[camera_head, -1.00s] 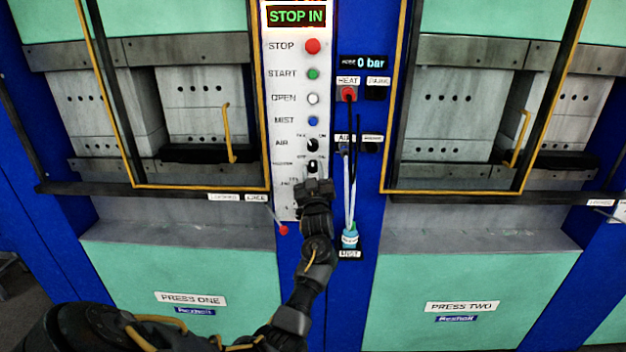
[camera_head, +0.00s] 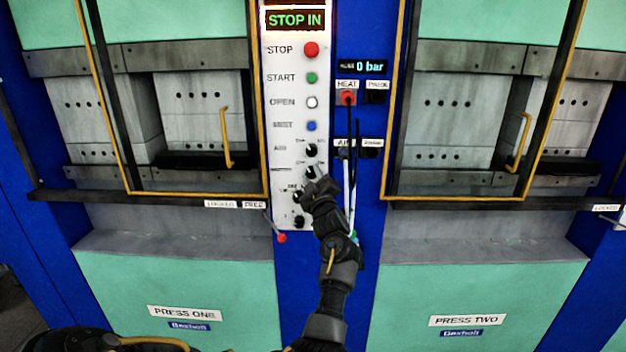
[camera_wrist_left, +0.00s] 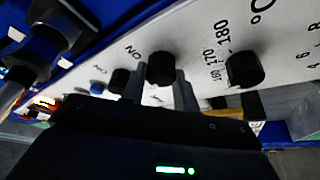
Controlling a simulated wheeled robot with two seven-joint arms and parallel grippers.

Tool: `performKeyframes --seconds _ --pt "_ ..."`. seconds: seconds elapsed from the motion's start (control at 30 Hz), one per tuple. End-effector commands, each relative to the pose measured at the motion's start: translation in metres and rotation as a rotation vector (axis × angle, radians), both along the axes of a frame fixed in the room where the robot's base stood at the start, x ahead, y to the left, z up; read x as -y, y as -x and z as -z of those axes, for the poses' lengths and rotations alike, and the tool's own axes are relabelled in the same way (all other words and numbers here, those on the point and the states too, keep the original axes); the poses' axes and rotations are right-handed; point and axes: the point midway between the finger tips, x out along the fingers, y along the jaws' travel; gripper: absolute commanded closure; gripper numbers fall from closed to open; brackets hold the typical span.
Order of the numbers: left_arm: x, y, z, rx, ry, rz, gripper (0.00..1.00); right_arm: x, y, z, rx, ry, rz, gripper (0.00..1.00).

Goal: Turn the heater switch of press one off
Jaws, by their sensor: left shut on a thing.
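The white control panel (camera_head: 283,130) of press one has a black air switch (camera_head: 311,149) and, just below it, the black heater switch (camera_head: 312,173) with a pale pointer that looks tilted up and left. My left gripper (camera_head: 314,184) is at the heater switch from below, its wrist rolled at a slant. In the left wrist view the heater switch knob (camera_wrist_left: 160,68) sits between the two grey fingers (camera_wrist_left: 160,87), and the gripper is shut on it. An "ON" mark shows beside it. The fingertips partly hide the switch's lower side. My right gripper is not in view.
A temperature dial (camera_wrist_left: 246,69) sits close beside the fingers in the left wrist view. Above are the stop (camera_head: 311,50), start (camera_head: 311,78), open and mist buttons. A cable (camera_head: 350,165) hangs just right of the panel. A red-tipped lever (camera_head: 281,238) is at lower left.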

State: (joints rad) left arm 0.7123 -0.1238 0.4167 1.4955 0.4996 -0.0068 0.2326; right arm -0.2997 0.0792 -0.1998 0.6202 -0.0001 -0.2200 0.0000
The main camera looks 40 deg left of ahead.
Motion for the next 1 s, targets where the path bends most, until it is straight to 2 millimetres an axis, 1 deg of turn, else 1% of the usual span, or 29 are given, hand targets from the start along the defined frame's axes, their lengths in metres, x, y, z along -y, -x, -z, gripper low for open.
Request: performKeyframes --seconds 0.33,0.37,0.5,0.53,0.83,1.0 --pt "0.001 0.000 0.000 0.002 0.004 0.002 0.93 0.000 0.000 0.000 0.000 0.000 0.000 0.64" --pt "0.001 0.000 0.000 0.002 0.004 0.002 0.69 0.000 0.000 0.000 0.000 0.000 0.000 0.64" --pt "0.000 0.000 0.000 0.002 0.003 0.001 0.51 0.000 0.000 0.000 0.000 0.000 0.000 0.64" --pt "0.000 0.000 0.000 0.002 0.003 0.001 0.48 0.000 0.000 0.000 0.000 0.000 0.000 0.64" --pt "0.002 0.001 0.001 0.002 0.002 0.000 0.48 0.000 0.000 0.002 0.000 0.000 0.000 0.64" --pt "0.019 0.013 0.010 0.003 0.004 0.001 0.48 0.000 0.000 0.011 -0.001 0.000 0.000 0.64"
